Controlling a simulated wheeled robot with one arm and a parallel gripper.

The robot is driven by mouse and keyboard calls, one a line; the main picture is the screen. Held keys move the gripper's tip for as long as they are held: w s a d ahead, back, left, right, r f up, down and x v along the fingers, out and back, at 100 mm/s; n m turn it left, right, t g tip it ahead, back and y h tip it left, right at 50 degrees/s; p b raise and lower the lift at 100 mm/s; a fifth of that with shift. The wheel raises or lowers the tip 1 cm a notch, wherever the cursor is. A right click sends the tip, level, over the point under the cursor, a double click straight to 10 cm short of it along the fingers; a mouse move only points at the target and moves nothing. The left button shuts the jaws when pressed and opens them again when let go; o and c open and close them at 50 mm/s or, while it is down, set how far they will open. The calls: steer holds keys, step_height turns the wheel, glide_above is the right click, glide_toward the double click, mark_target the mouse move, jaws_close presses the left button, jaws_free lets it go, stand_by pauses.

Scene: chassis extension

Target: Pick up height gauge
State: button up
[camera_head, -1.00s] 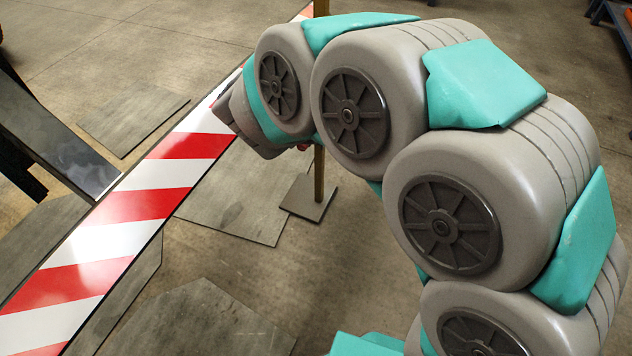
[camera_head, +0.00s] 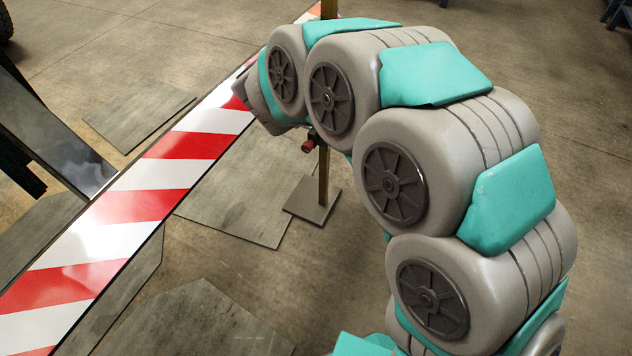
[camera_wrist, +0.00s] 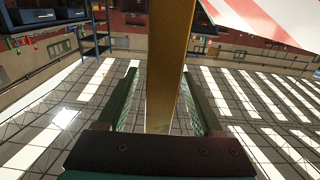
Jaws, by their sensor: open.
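The height gauge (camera_head: 323,176) is a tall brownish-yellow post upright on a square flat base (camera_head: 313,200), behind my arm in the head view. A small red part (camera_head: 308,146) shows beside the post under my arm; I cannot tell what it belongs to. In the wrist view the post (camera_wrist: 168,40) runs upright through the middle. My gripper (camera_wrist: 160,74) is open, its two green fingers apart on either side of the post in the picture. Gaps show on both sides. The fingers are hidden in the head view.
A red-and-white striped beam (camera_head: 135,205) crosses diagonally on the left, close to my wrist; it also shows at upper right in the wrist view (camera_wrist: 270,22). A dark frame (camera_head: 55,135) stands at far left. Flat plates (camera_head: 240,200) lie on the floor.

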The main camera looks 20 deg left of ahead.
steer(key=shift+w, duration=0.2)
steer(key=shift+c, duration=0.2)
jaws_close()
steer(key=shift+r, duration=0.1)
stand_by(1.0)
